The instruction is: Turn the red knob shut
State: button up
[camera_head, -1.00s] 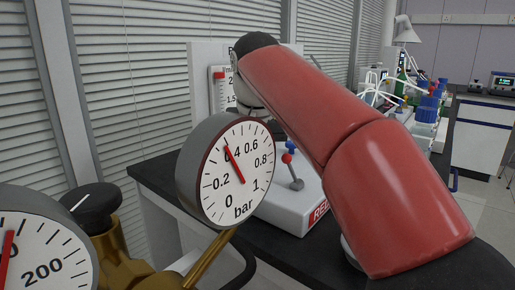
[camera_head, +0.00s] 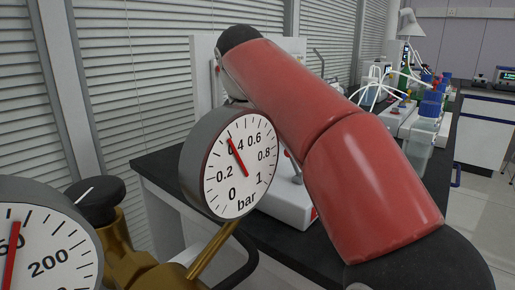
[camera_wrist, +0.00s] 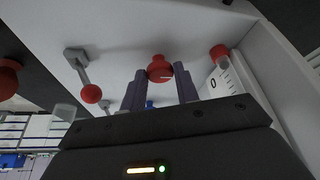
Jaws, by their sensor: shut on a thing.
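In the wrist view a red knob (camera_wrist: 160,69) with a pale mark on it sits between the two grey fingers of my gripper (camera_wrist: 160,86). The fingers are closed on its sides. In the head view my red arm reaches over the bench and hides both the gripper and the knob.
A lever with a red ball (camera_wrist: 90,94) and a scaled tube with a red cap (camera_wrist: 219,52) flank the knob. A bar gauge (camera_head: 232,165) stands in front of the white unit (camera_head: 290,208) on the black bench. Another gauge (camera_head: 48,240) is at lower left.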

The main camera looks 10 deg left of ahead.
jog(key=shift+r, duration=0.1)
jog(key=o, duration=1)
jog(key=shift+c, duration=0.2)
jog(key=v, duration=0.7)
jog(key=shift+s+r, duration=0.2)
jog(key=shift+r, duration=0.1)
